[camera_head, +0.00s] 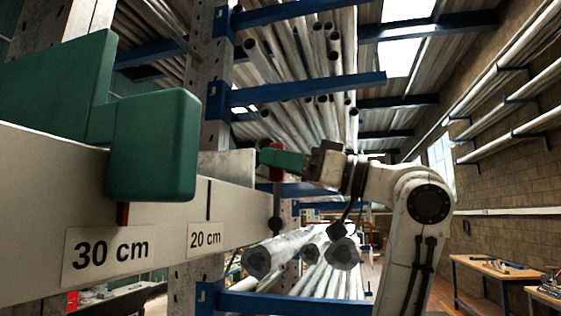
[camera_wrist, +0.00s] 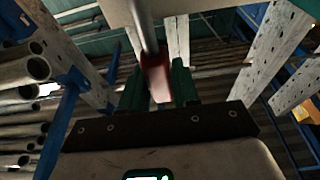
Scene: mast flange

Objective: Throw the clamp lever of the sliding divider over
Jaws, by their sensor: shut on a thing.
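The clamp lever (camera_head: 277,205) has a grey rod rising from a round dark knob, with a red grip at its top, beside the far end of a pale beam. My gripper (camera_head: 273,159) has green fingers and is shut on the red grip. In the wrist view the red grip (camera_wrist: 156,75) sits between my fingertips (camera_wrist: 157,88), with the grey rod running up out of the picture. The green divider block (camera_head: 152,147) sits on the beam at the left, with a red pointer under it near the "30 cm" label. How the lever joins the divider is hidden.
The pale beam (camera_head: 40,215) carries "30 cm" and "20 cm" labels. A rack with blue arms (camera_head: 310,87) and several pipes stands behind my gripper. Wrapped bars (camera_head: 275,252) lie below the lever. A workbench (camera_head: 490,268) stands at the right, with open floor before it.

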